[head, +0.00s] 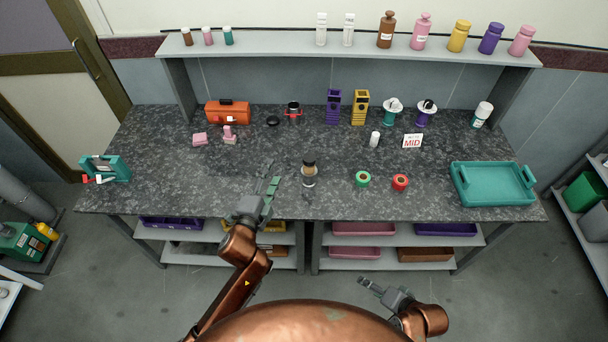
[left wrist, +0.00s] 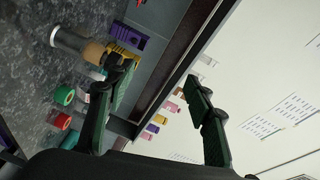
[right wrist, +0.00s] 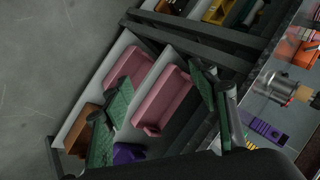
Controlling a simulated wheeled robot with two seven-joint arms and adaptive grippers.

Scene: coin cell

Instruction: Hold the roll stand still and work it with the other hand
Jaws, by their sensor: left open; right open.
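I cannot tell for sure which thing is the roll stand. A silver cylinder with a tan and dark top (head: 309,180) stands upright at the front middle of the bench; it also shows in the left wrist view (left wrist: 68,38) and the right wrist view (right wrist: 277,86). A green roll (head: 363,179) and a red roll (head: 400,182) lie to its right. My left gripper (head: 272,184) is open and empty, left of the cylinder and apart from it. My right gripper (head: 373,288) is open and empty, in front of the bench edge and apart from everything.
Teal and purple stands with white discs (head: 392,112) are at the back right. A MID sign (head: 412,141), a white bottle (head: 375,139) and a teal tray (head: 494,184) are on the right. An orange toolbox (head: 228,113) is at the back left. The front left bench is mostly clear.

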